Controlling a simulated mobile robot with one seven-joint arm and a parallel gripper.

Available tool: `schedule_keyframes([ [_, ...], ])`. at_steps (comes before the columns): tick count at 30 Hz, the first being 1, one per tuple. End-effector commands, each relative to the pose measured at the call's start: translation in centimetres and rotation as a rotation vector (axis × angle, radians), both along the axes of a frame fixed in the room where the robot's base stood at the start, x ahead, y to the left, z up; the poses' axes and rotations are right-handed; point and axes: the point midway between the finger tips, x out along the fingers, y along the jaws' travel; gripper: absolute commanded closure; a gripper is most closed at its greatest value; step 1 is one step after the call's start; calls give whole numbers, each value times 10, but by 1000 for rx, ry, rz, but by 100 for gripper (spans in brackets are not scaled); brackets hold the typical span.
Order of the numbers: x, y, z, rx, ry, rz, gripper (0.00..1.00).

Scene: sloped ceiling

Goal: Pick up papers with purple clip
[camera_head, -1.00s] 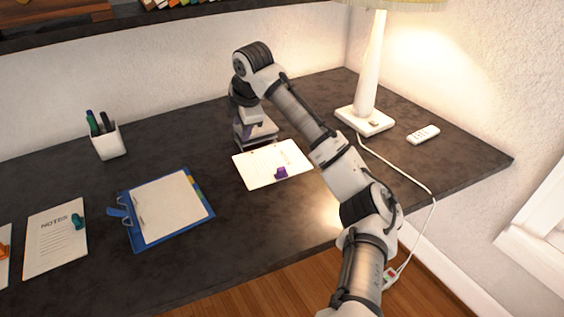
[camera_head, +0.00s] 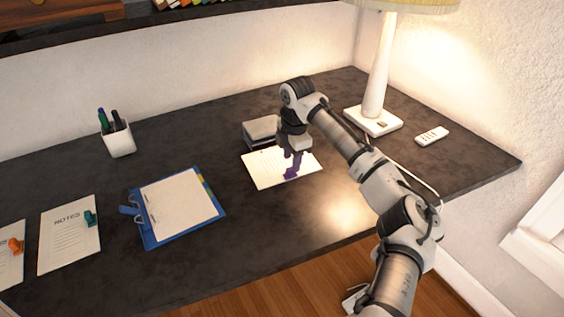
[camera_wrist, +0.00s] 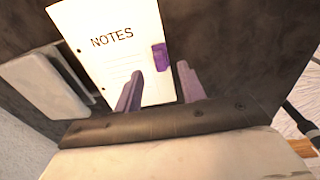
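The papers with the purple clip (camera_head: 262,170) lie flat on the dark desk, and they show in the wrist view (camera_wrist: 112,62) with the heading "NOTES". The purple clip (camera_wrist: 159,57) sits on the papers' right edge in the wrist view; in the head view the clip (camera_head: 290,176) is near their front edge. My gripper (camera_wrist: 160,69) is open and empty, with its fingers pointing toward the clip. In the head view my gripper (camera_head: 294,168) is over the papers, close to the clip. I cannot tell if it touches.
A grey stack (camera_head: 261,131) stands right behind the papers. A blue clipboard (camera_head: 148,237), papers with a teal clip (camera_head: 68,245) and papers with an orange clip (camera_head: 10,265) lie left. A pen cup (camera_head: 119,141), lamp (camera_head: 376,90) and remote (camera_head: 432,135) stand clear.

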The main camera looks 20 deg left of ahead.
Motion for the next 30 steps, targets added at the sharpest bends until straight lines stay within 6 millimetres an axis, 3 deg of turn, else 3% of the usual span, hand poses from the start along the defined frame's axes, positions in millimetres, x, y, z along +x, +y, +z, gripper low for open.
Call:
schedule_keyframes([
  [7, 1, 2, -34, -2, 2, -1, 60],
  [16, 1, 3, -41, 0, 0, -1, 60],
  [25, 1, 3, -40, -1, 0, -1, 99],
  [30, 1, 3, -40, -1, -1, -1, 100],
])
